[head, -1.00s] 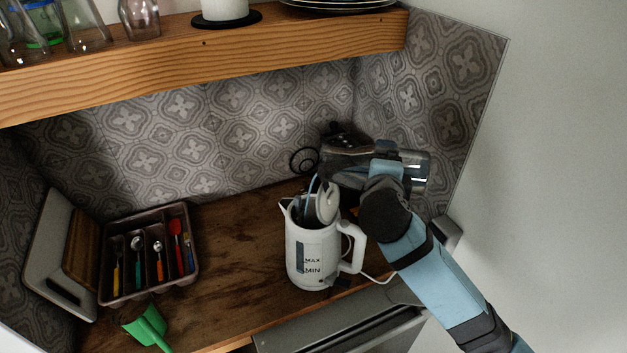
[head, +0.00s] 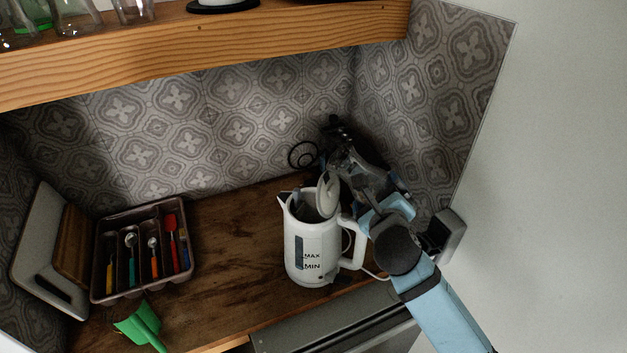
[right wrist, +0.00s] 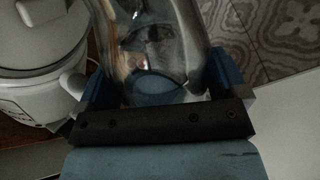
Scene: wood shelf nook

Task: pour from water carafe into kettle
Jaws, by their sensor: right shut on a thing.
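The white kettle (head: 308,250) stands upright on the wooden counter with its round lid (head: 328,193) raised and its mouth open. My right gripper (head: 372,186) is just right of the kettle's top. It is shut on the clear glass carafe (right wrist: 158,40), which lies between the blue fingers in the right wrist view. In the head view the carafe is dark and partly hidden by the gripper, so its exact tilt and water level are hard to tell. The kettle also shows at the left of the right wrist view (right wrist: 35,90). My left gripper is not in view.
A cutlery tray (head: 197,262) with several utensils, a cutting board (head: 35,240) and a green scoop (head: 140,322) are at the left. A wooden shelf (head: 220,50) with glasses overhangs the back. Tiled walls close in behind and right. The middle counter is clear.

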